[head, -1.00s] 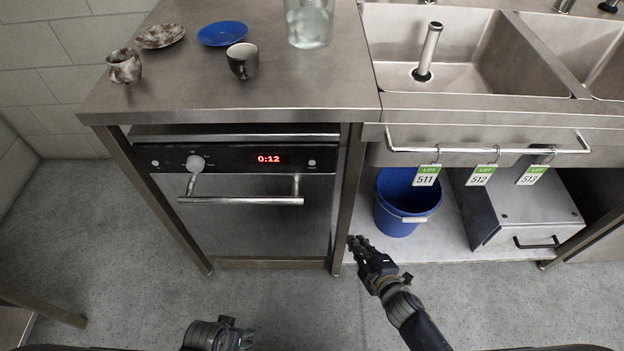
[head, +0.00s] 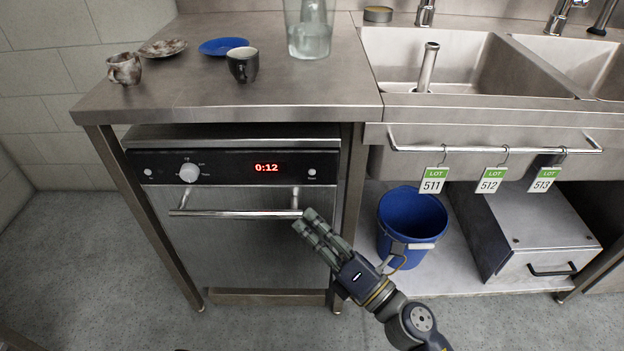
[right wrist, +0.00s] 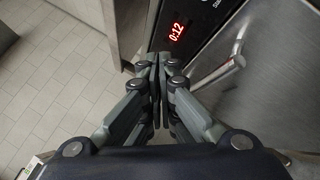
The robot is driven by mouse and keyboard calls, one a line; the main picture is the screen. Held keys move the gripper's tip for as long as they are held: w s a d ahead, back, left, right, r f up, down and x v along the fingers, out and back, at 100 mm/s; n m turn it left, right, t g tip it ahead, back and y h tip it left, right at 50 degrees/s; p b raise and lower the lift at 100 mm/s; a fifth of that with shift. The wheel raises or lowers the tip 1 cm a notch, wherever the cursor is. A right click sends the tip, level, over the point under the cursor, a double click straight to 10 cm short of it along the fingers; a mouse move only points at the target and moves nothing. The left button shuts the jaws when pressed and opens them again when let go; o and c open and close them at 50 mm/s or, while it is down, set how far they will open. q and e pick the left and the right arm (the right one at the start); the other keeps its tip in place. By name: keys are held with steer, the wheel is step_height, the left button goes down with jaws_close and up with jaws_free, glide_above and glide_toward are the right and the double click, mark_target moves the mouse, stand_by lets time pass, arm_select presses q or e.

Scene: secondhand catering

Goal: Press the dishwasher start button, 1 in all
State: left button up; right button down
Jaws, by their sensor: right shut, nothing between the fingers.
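The dishwasher (head: 245,240) stands under the steel counter, its door shut. Its black control panel (head: 225,168) has a white knob (head: 189,172), a red display (head: 266,168) reading 0:12, and small round buttons at the left (head: 148,172) and right (head: 312,172) ends. Labels beside the buttons are too small to read. My right gripper (head: 303,220) is shut and empty, in front of the right end of the door handle (head: 240,213), below the right button. In the right wrist view its closed fingers (right wrist: 158,65) point toward the panel; the display (right wrist: 176,31) shows beyond them. My left gripper is out of view.
The counter (head: 180,90) holds cups, saucers and a glass jar (head: 309,35) above the dishwasher. A steel table leg (head: 350,190) stands right of the dishwasher. A blue bucket (head: 410,215) and a metal box (head: 520,240) sit under the sink. A rail (head: 490,150) carries lot tags.

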mark_target(312, 172)
stand_by(0.3)
steer(key=shift+w+b, duration=0.35)
steer(key=shift+w, duration=4.1)
steer(key=shift+w, duration=0.4)
